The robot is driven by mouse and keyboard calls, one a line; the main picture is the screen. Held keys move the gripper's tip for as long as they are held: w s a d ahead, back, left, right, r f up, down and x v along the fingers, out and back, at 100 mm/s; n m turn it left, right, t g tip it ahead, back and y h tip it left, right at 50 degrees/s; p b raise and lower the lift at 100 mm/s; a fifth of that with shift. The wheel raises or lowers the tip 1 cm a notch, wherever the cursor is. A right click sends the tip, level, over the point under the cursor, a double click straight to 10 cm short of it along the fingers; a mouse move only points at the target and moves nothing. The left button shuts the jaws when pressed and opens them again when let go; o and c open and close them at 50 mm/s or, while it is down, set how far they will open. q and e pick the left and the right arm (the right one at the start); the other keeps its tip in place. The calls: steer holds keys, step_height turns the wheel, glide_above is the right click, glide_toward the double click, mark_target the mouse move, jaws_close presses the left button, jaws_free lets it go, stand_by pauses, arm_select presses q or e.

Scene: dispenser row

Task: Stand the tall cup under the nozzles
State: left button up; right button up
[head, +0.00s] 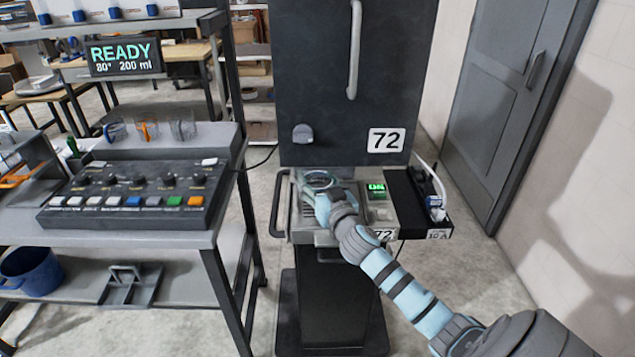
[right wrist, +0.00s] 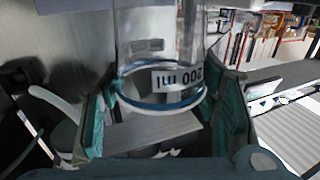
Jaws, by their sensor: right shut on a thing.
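The tall cup (right wrist: 160,45) is clear, with a blue-edged rim and a "200 ml" label that reads upside down in the right wrist view. My right gripper (right wrist: 165,112) has its teal pads on either side of the cup and is shut on it. In the head view my right gripper (head: 318,196) is over the grey drip base of the dark cabinet marked 72, and the round cup end (head: 319,179) shows just beyond the fingers. I cannot make out the nozzles; the cabinet front hides the space behind. My left gripper is not in view.
The dark cabinet (head: 345,75) overhangs the grey base (head: 378,213), which has a green lit display. A black side tray (head: 415,205) sits to its right. A control panel (head: 135,195) lies on the left table, with small clear cups behind it. The floor at right is clear.

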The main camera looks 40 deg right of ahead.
steer(key=shift+f+b, duration=0.45)
steer(key=shift+b, duration=0.05)
steer(key=o, duration=1.1)
